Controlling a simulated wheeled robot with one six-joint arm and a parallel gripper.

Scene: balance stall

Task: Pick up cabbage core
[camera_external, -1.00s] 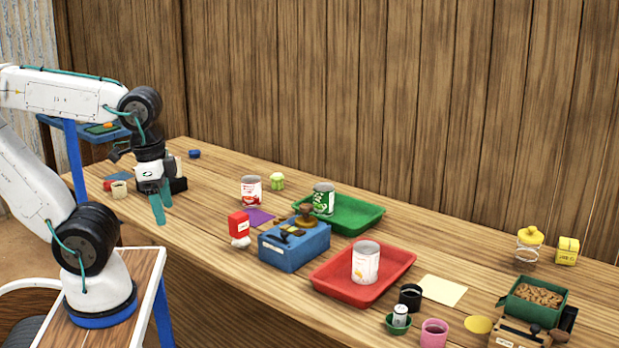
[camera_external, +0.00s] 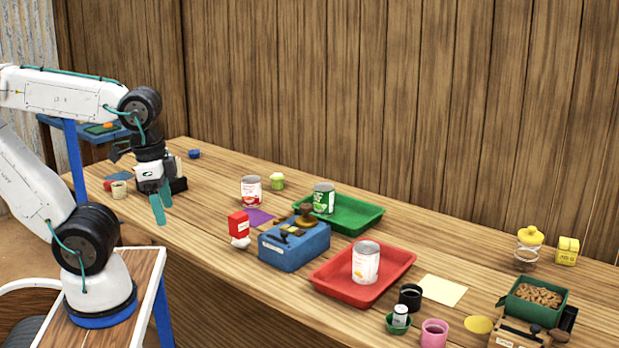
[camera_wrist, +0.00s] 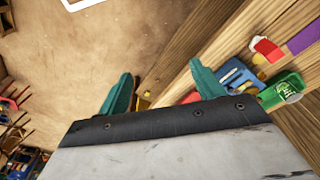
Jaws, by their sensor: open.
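A small pale-green lump (camera_external: 277,181), which looks like the cabbage core, sits on the wooden table behind the red-and-white can. I cannot make it out in the wrist view. My gripper (camera_external: 161,207) hangs at the left end of the table, well left of the lump, with its teal fingers pointing down. In the wrist view my gripper (camera_wrist: 163,80) has its fingers wide apart with nothing between them.
A red-and-white can (camera_external: 251,190) stands in front of the lump. A green tray (camera_external: 365,218) with a green can, a blue scale box (camera_external: 292,247) and a red tray (camera_external: 330,279) with a can lie to the right. The table between gripper and can is clear.

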